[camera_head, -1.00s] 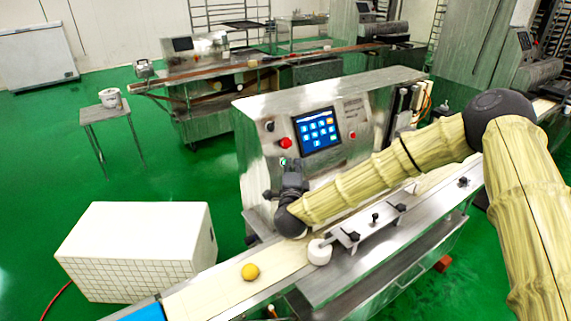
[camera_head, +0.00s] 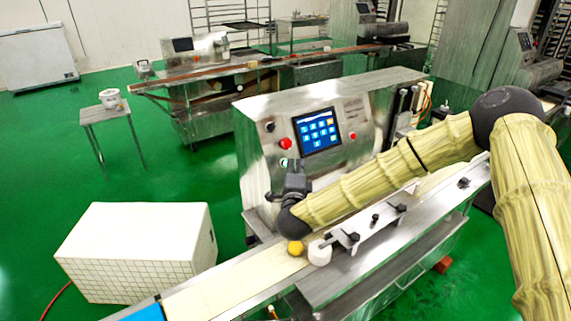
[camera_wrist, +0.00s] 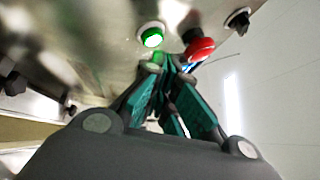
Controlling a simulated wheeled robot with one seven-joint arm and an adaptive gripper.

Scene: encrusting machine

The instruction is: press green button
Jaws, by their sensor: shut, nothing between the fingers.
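The green button (camera_wrist: 152,38) glows on the steel panel in the wrist view, just beyond and slightly left of the fingertips. In the head view the green button (camera_head: 284,162) shows as a small lit spot on the left of the machine's front, right above my gripper. My gripper (camera_head: 292,170) is upright in front of the panel. In the wrist view my gripper (camera_wrist: 172,62) is shut and empty, with its tips close to the panel, below the green and red buttons. I cannot tell whether the tips touch the panel.
A red button (camera_wrist: 198,46) sits right of the green one, near my fingertips; a black knob (camera_wrist: 238,20) lies further right. The touchscreen (camera_head: 317,131) is beside the buttons.

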